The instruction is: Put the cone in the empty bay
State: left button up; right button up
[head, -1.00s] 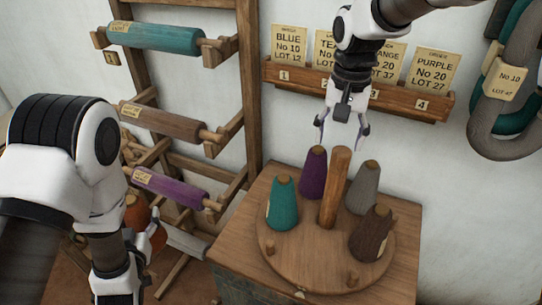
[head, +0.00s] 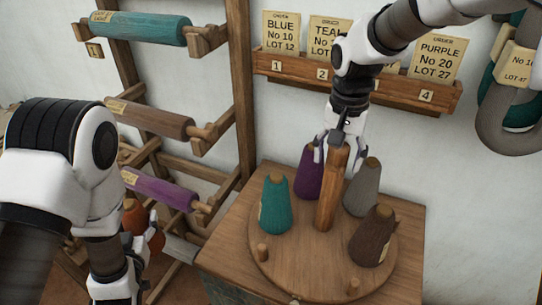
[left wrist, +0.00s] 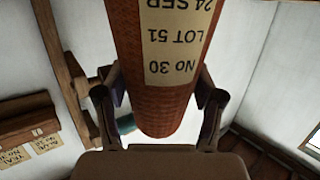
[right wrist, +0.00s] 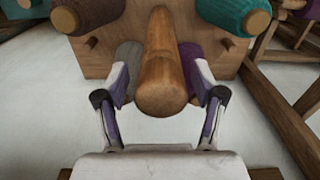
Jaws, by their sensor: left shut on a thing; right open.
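The rust-orange cone (left wrist: 155,90), labelled No 30 LOT 51, is between the fingers of my left gripper (head: 143,238). In the head view the cone is mostly hidden by my left arm. My right gripper (head: 335,158) is open at the top of the upright wooden post (head: 327,205). In the right wrist view the fingers stand on either side of the post (right wrist: 160,75), apart from it. The round turntable (head: 310,275) carries teal (head: 275,207), purple (head: 308,175), grey (head: 363,190) and brown (head: 373,238) cones. Its front part, between small pegs (head: 262,252), is bare.
The turntable sits on a wooden cabinet (head: 408,220). A wooden rack (head: 242,80) with teal, brown and purple rolls stands at left. A card rail (head: 365,87) and hanging yarn hanks (head: 503,100) are on the wall.

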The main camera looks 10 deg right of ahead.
jog(key=shift+f, duration=1.35)
grip_shut()
jog(key=shift+s+r+n+p, duration=0.1)
jog(key=shift+r+n+p, duration=0.15)
jog(key=shift+n+p, duration=0.4)
jog(key=shift+f, duration=0.25)
grip_release()
jog(key=shift+r, duration=0.1)
notch_tip(320, 180, up, 11)
jog(key=shift+a+r, duration=0.1)
jog(key=shift+r, duration=0.35)
